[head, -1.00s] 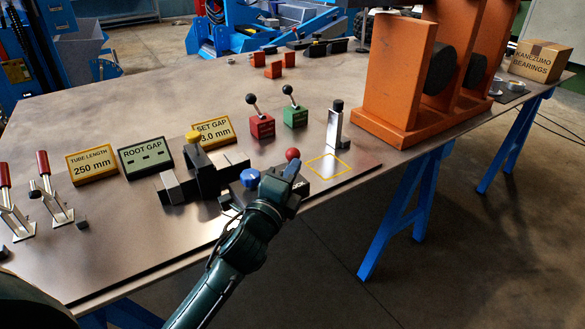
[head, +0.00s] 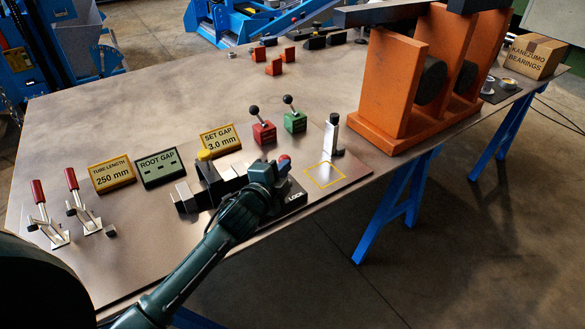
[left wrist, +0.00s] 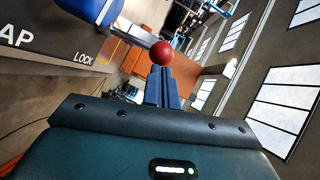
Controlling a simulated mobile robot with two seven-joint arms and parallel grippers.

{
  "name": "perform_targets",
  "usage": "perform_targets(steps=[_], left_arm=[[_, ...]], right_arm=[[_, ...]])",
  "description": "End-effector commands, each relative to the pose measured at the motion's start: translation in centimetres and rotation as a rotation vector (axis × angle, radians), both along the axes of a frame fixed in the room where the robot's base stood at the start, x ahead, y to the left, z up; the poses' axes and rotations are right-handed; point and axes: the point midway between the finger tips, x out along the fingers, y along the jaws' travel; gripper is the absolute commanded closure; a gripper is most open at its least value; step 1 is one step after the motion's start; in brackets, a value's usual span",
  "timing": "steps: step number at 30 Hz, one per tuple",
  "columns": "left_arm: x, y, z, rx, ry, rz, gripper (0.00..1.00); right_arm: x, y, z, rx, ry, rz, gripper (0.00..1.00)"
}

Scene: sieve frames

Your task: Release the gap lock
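The gap lock's red ball knob (head: 284,158) stands at the right end of the dark gap fixture (head: 295,200), above the word LOCK. It also shows in the left wrist view (left wrist: 162,53), in line with my fingertips. My left gripper (head: 281,168) is at the knob, its blue-grey fingers close together and apparently shut. The fingers also show in the left wrist view (left wrist: 163,84). I cannot tell whether they touch the knob. A blue knob (left wrist: 92,8) is at the upper left there; my gripper hides it in the head view. My right gripper is out of view.
Signs for tube length (head: 112,174), root gap (head: 158,167) and set gap (head: 221,140) stand behind the fixture. Red (head: 264,133) and green (head: 295,121) lever boxes and a silver upright post (head: 331,136) are nearby. Two red-handled clamps (head: 75,195) stand left. An orange stand (head: 395,90) rises at right.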

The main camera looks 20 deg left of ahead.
Motion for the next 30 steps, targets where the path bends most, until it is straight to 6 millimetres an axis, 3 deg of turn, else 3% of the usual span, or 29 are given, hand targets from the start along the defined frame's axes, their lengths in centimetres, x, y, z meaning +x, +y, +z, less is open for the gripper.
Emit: perform_targets(steps=[1,12,30], left_arm=[[0.3,0.4,0.7,0.006,-0.001,0.001,1.0],[1.7,2.1,0.6,0.009,-0.008,0.0,1.0],[2.3,2.9,0.7,0.01,-0.013,0.003,1.0]], right_arm=[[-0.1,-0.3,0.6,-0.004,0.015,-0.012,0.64],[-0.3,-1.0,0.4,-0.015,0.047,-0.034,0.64],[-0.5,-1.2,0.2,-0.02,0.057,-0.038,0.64]])
